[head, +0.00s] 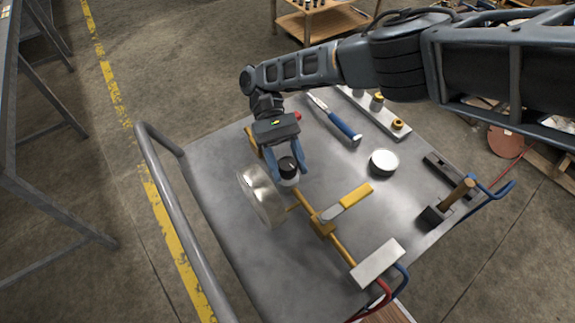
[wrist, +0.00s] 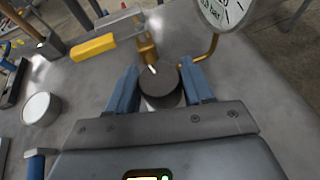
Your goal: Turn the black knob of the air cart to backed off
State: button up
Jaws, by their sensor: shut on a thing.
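The black knob (head: 287,165) stands on the brass pipe line of the air cart (head: 225,222). In the wrist view the knob (wrist: 160,86) is a dark round cap with a small white mark near its far edge. My gripper (head: 287,174) reaches down to it from above. In the wrist view the blue fingers of my gripper (wrist: 160,92) are on both sides of the knob, shut on it. A round gauge (head: 262,195) stands just left of the knob, and its white dial (wrist: 224,10) shows partly at the top of the wrist view. I cannot read its needle.
A yellow lever (head: 355,195) is on the pipe to the right of the knob. A white round tin (head: 383,162), a blue-handled tool (head: 338,122), a hammer (head: 445,204) and a rail with brass fittings (head: 375,112) lie on the cart top. A grey handrail (head: 180,220) runs along the left edge.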

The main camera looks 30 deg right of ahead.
jog(key=n+h+b, duration=0.1)
jog(key=n+h, duration=0.1)
jog(key=h, duration=0.1)
jog(key=shift+n, duration=0.4)
jog(key=n+h, duration=0.2)
jog(key=h, duration=0.1)
jog(key=shift+n+h, duration=0.3)
jog(key=shift+n, duration=0.1)
jog(key=n+t+h+p, duration=0.1)
jog(key=n+h, duration=0.3)
jog(key=shift+s+r+t+p, duration=0.1)
jog(key=shift+t+p, duration=0.3)
jog(key=shift+n+t+h+p, duration=0.5)
jog(key=shift+n+t+h, duration=0.4)
jog(key=shift+n+h, duration=0.2)
jog(key=o, duration=1)
jog(key=shift+c, duration=0.2)
